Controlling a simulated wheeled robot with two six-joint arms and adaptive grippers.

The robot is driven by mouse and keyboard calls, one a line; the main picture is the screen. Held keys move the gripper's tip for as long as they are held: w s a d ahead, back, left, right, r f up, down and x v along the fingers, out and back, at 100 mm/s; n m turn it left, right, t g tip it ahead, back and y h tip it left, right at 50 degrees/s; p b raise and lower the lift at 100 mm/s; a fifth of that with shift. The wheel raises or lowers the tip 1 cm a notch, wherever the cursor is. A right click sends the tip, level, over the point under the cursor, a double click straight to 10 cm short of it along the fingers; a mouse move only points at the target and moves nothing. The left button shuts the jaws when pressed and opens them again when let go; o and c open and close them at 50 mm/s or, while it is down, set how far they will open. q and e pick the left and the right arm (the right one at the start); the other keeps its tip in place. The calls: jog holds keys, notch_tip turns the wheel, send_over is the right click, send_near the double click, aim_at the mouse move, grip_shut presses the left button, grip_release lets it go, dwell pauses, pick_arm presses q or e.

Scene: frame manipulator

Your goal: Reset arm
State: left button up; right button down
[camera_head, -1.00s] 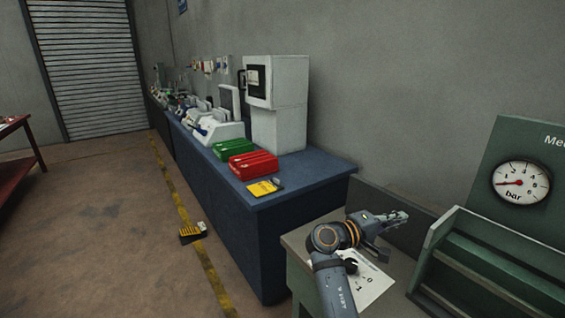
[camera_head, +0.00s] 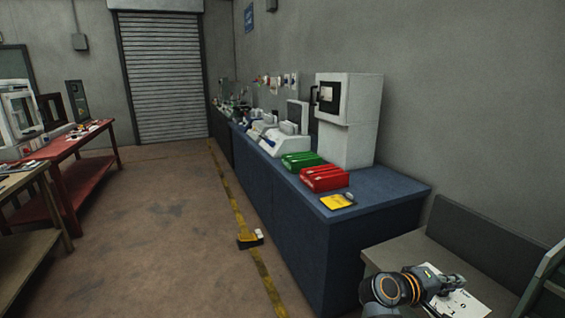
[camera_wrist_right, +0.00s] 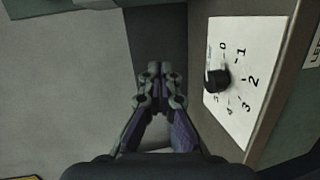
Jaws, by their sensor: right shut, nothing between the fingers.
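My right gripper (camera_head: 452,281) is at the lower right of the head view, over a grey-topped bench. Its fingers are together with nothing between them, as the right wrist view (camera_wrist_right: 160,72) also shows. A white dial plate (camera_head: 462,304) lies behind my gripper and is partly hidden by it in the head view. In the right wrist view the plate (camera_wrist_right: 240,60) has numbers and a black knob (camera_wrist_right: 216,80). The knob is to the right of my fingers and apart from them. My left gripper is not in view.
A blue counter (camera_head: 385,205) holds a red case (camera_head: 325,178), a green case (camera_head: 303,161) and a white machine (camera_head: 348,110). A red table (camera_head: 80,150) stands at left. A small yellow-black object (camera_head: 250,241) lies on the floor.

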jog(key=s+a+f+t+y, duration=0.1)
jog(key=s+a+f+y, duration=0.3)
jog(key=f, duration=0.4)
jog(key=s+a+f+y, duration=0.2)
jog(key=s+f+y, duration=0.2)
jog(key=s+f, duration=0.3)
jog(key=s+a+f+g+y, duration=0.1)
jog(key=s+a+f+y, duration=0.5)
jog(key=s+a, duration=0.45)
notch_tip(320, 180, down, 24)
jog(key=s+d+m+g+p, duration=0.1)
jog(key=s+d+p, duration=0.1)
jog(key=d, duration=0.1)
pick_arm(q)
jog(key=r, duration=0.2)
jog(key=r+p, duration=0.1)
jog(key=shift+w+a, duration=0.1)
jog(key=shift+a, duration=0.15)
pick_arm(e)
jog(key=s+f+g, duration=0.1)
jog(key=s+f, duration=1.3)
jog(key=s, duration=0.4)
jog(key=shift+d+f+y, duration=0.2)
jog(key=shift+d+y, duration=0.1)
jog(key=shift+s, duration=0.1)
